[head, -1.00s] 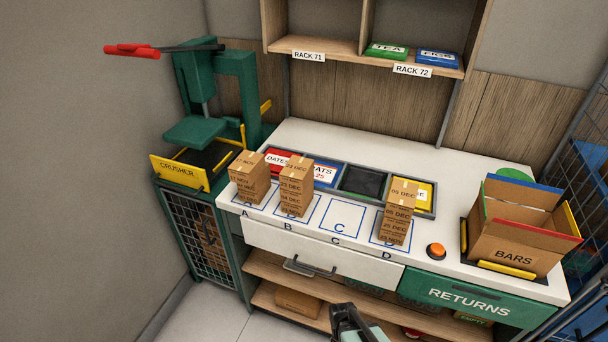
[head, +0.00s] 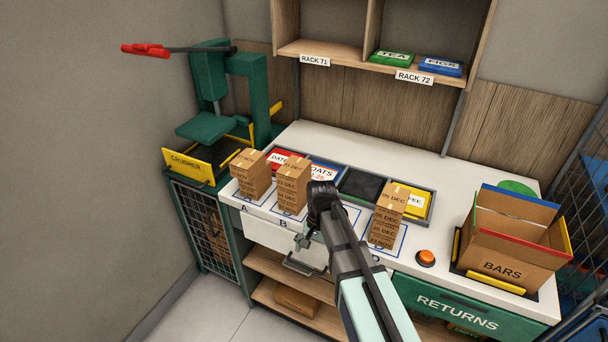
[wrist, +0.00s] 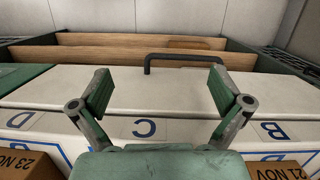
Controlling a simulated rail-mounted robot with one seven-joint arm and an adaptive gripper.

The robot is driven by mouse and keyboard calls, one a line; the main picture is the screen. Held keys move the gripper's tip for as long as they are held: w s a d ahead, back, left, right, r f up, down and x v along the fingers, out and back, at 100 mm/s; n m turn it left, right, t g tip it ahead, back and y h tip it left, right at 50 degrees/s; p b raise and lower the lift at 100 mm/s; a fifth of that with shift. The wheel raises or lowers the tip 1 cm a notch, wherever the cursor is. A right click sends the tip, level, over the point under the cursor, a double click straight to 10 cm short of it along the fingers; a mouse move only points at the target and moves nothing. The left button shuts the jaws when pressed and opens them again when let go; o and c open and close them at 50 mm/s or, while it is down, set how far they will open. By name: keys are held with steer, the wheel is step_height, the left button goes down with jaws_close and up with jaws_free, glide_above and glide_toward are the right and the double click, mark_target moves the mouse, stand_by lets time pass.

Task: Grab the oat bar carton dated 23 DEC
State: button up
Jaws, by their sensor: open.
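Stacks of brown cartons stand on the white counter at A, B and D. The middle stack, at B (head: 293,185), has a top carton whose small date looks like 23 DEC, though the print is hard to read. The left stack, at A (head: 251,175), seems to start with a NOV date. The right stack, at D (head: 387,215), shows 05 DEC near its top. My gripper (wrist: 160,92) is open and empty, over the front of the counter by space C, between the B and D stacks. A 21 NOV carton (wrist: 283,171) and a 23 NOV carton (wrist: 28,162) flank it in the wrist view.
A drawer handle (wrist: 186,57) lies beyond my fingers in the wrist view. Behind the stacks is a tray with a black section (head: 361,189). An orange button (head: 426,258) and BARS box (head: 507,255) are at right; a green crusher (head: 210,125) is at left.

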steer(key=w+a+r+t+b, duration=0.1)
steer(key=w+a+r, duration=0.4)
steer(key=w+r, duration=0.4)
step_height(320, 180, up, 17)
steer(key=b, duration=0.4)
glide_above(294, 166)
steer(key=s, duration=0.3)
steer(key=shift+a+m+t, duration=0.2)
steer(key=shift+m+t, duration=0.1)
steer(key=shift+t, duration=0.1)
step_height(294, 166, up, 8)
steer(key=w+b, duration=0.1)
steer(key=w, duration=0.2)
steer(key=shift+h, duration=0.3)
steer(key=f+p, duration=0.1)
steer(key=f, duration=0.3)
steer(key=f+p, duration=0.1)
steer(key=f, duration=0.3)
steer(key=f+p, duration=0.1)
steer(key=f, duration=0.3)
steer(key=shift+s+d+f, duration=0.1)
steer(key=shift+s, duration=0.15)
steer(key=shift+w+d+f+p, duration=0.15)
steer(key=shift+f+p, duration=0.55)
steer(key=shift+f, duration=0.65)
steer(key=shift+w+a+f+p, duration=0.1)
steer(key=shift+f+p, duration=0.6)
steer(key=shift+f, duration=0.6)
steer(key=c, duration=1.2)
